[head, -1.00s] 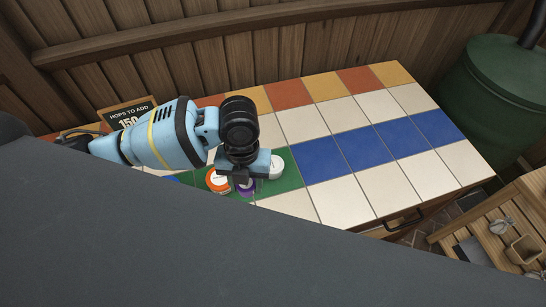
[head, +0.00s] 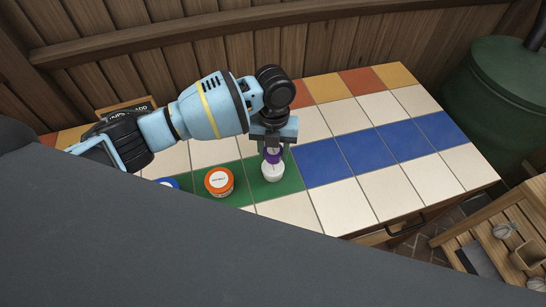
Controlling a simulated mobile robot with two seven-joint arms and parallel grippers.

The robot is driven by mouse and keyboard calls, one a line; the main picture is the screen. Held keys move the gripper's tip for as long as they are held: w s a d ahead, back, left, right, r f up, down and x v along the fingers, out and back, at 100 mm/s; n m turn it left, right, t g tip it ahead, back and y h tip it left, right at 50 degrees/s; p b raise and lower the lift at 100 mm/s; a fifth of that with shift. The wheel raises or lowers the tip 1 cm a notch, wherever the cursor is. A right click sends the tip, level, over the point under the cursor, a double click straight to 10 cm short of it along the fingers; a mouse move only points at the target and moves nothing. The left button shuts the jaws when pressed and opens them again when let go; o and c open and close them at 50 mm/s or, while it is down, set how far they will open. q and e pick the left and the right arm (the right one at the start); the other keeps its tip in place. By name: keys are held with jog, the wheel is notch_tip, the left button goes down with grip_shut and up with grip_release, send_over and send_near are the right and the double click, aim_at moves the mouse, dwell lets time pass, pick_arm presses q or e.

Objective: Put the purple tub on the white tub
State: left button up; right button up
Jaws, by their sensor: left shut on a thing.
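My left gripper (head: 272,148) is shut on the purple tub (head: 272,157) and points down over the green tiles. The white tub (head: 272,172) stands on the green tile directly below the purple tub. The purple tub appears right above the white tub's lid; I cannot tell whether the two touch. The gripper hides the upper part of the purple tub. My right gripper is not in view.
An orange tub (head: 219,181) stands on the green tiles to the left, and a blue tub (head: 168,183) is partly hidden farther left. A sign (head: 128,108) stands behind my arm. The tiled counter to the right (head: 360,185) is clear.

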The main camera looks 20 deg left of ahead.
aim_at(273, 159)
pick_arm(q)
jog(key=shift+s+f, duration=0.1)
jog(key=shift+f, duration=1.55)
jog(key=shift+f, duration=0.15)
jog(key=shift+f, duration=0.1)
jog(key=o, duration=1)
jog(key=shift+r, duration=0.2)
jog(key=r, duration=0.4)
jog(key=w+r, duration=0.1)
jog(key=r, duration=0.7)
jog(key=shift+w+a, duration=0.15)
jog(key=shift+w, duration=0.05)
